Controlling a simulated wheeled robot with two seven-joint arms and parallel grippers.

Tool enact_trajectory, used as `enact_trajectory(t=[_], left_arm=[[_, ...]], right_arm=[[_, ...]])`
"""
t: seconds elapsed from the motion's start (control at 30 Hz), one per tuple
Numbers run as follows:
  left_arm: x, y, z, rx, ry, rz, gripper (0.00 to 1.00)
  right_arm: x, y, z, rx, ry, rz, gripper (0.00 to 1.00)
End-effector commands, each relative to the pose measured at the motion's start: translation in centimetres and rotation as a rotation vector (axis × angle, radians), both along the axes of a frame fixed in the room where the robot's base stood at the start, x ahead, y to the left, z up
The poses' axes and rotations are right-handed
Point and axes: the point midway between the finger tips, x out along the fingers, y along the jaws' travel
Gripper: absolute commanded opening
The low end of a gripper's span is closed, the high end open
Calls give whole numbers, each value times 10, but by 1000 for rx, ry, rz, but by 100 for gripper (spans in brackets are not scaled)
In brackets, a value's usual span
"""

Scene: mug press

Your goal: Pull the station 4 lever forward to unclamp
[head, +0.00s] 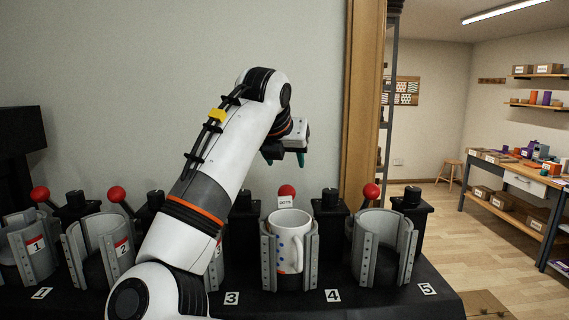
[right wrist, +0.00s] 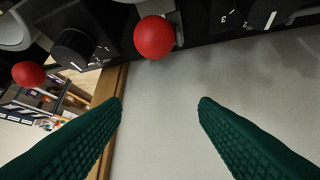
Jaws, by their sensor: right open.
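The station 4 lever ends in a red ball (head: 286,191) that shows just behind the mug. The white mug (head: 288,250) with coloured dots sits upright inside the grey station 4 clamp (head: 269,259). My right gripper (head: 285,158) is open and empty above the red ball, in front of the wall. In the right wrist view, the green fingers (right wrist: 160,102) are spread apart, and the station 4 red ball (right wrist: 154,37) lies beyond their tips, not between them. The lever's rod is mostly hidden. My left gripper is not in view.
The station 5 lever ball (head: 370,190) and empty clamp (head: 385,250) stand to the right. Black knobbed posts (head: 329,200) flank the levers. Station 3 is mostly hidden behind my right arm. The wall behind is bare up to a wooden post (head: 362,100).

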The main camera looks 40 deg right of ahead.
Motion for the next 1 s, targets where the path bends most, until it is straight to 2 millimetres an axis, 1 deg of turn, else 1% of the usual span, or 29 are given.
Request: enact_trajectory(t=[0.17,0.47,0.73,1.0], left_arm=[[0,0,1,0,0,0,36],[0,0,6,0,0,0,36],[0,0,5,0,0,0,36],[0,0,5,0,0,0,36]], right_arm=[[-1,2,2,0,-1,1,55],[-11,17,21,0,-2,1,55],[-22,32,39,0,-1,1,55],[-24,35,42,0,0,0,55]])
